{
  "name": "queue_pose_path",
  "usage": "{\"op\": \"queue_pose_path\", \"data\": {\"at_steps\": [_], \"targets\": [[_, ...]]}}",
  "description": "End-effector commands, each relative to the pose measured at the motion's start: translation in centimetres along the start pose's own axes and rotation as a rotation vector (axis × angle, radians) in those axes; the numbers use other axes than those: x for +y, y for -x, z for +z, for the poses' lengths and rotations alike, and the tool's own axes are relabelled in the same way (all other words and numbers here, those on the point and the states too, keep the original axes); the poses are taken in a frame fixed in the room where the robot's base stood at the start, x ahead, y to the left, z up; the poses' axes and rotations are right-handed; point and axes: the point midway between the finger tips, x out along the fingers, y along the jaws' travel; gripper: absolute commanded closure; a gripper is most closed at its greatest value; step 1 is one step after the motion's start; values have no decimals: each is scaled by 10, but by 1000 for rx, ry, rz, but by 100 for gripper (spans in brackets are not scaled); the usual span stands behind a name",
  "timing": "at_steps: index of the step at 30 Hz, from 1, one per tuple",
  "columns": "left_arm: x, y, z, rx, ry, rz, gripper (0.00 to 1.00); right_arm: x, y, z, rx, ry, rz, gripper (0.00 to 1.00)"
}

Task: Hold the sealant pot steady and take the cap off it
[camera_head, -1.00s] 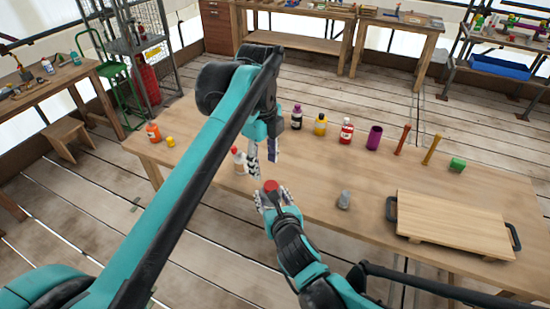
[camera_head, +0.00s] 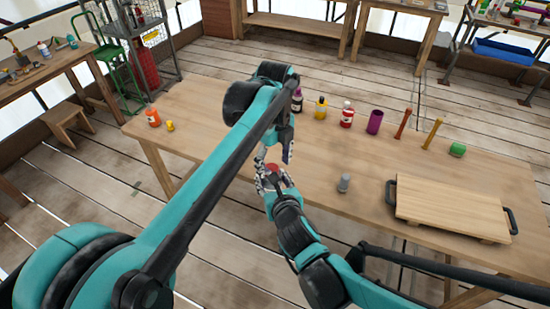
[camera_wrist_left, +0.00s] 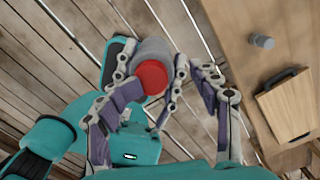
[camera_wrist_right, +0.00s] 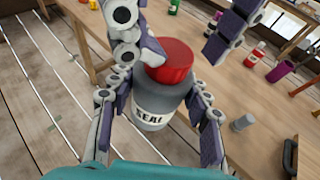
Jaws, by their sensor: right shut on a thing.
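The sealant pot (camera_wrist_right: 155,108) is a grey pot labelled "SEAL" with a red cap (camera_wrist_right: 170,60), which is on it. My right gripper (camera_wrist_right: 158,118) is shut around the pot's body and holds it near the table's front edge. In the left wrist view the cap (camera_wrist_left: 152,77) and the pot's grey shoulder (camera_wrist_left: 152,50) show between the fingers. My left gripper (camera_wrist_left: 158,95) is open, its fingers spread either side of the cap; one finger overlaps the cap's edge, and I cannot tell whether it touches. In the head view the cap (camera_head: 272,170) is partly hidden.
The wooden table (camera_head: 300,215) carries a small grey cylinder (camera_head: 344,183) and a wooden board with black handles (camera_head: 450,208) at the right. Several bottles, including a red one (camera_head: 347,115), and a purple cup (camera_head: 375,122) stand along the back. An orange bottle (camera_head: 152,116) stands far left.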

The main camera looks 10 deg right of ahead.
Motion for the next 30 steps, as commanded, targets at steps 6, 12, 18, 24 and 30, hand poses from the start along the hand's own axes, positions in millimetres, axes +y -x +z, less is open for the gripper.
{"op": "queue_pose_path", "data": {"at_steps": [6, 12, 18, 24, 30], "targets": [[-2, -1, -1, 1, -2, -6, 54, 2, 0, 2, -5, 2, 6, 100], [-2, 0, -1, 1, -1, -5, 100, 2, 0, 2, -5, 2, 6, 100], [-1, 0, -1, 1, 0, -3, 100, 2, 0, 1, -4, 2, 4, 100], [-1, 0, 2, 1, 182, -2, 100, 1, 0, 1, -3, 1, 2, 100], [1, 1, 9, 1, 668, -2, 100, 1, 0, 1, -2, 1, 2, 100]]}}
